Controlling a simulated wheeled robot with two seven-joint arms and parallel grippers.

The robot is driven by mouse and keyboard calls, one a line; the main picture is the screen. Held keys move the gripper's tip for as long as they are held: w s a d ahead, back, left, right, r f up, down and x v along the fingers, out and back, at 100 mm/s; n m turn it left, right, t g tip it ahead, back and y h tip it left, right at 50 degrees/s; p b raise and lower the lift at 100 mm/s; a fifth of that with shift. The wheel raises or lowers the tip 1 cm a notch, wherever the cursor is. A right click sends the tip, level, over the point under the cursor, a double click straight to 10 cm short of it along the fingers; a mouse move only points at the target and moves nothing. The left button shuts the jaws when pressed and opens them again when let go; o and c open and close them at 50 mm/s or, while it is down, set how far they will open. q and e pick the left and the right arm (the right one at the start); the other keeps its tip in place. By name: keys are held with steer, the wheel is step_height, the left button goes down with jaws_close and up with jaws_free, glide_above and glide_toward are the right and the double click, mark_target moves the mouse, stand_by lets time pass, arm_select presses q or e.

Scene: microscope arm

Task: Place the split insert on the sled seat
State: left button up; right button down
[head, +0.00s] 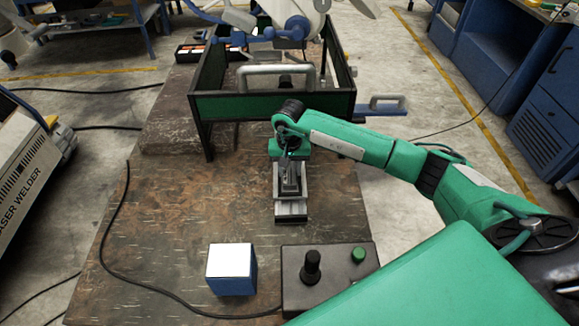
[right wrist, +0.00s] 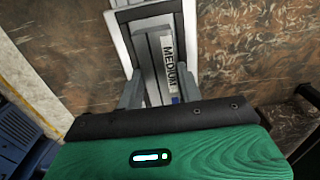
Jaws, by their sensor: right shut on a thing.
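My right gripper (head: 289,188) points down over the middle of the table and is shut on a grey block with a "MEDIUM" label, which appears to be the split insert. In the right wrist view the insert (right wrist: 155,68) lies between the two fingers (right wrist: 159,90). The light grey sled (head: 291,210) is under and in front of the gripper; its pale frame (right wrist: 120,38) also shows in the right wrist view. The seat is mostly hidden by the insert and gripper, so I cannot tell whether the insert touches it. My left gripper is not in view.
A control box (head: 306,262) with a black knob and a green button stands at the table's near edge. A white-topped blue cube (head: 231,270) is left of it. A green-walled black frame (head: 225,106) stands behind the gripper. A black cable crosses the left side; the left-middle table is clear.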

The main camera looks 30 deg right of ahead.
steer(key=shift+r, duration=0.1)
steer(key=c, duration=0.9)
jaws_free()
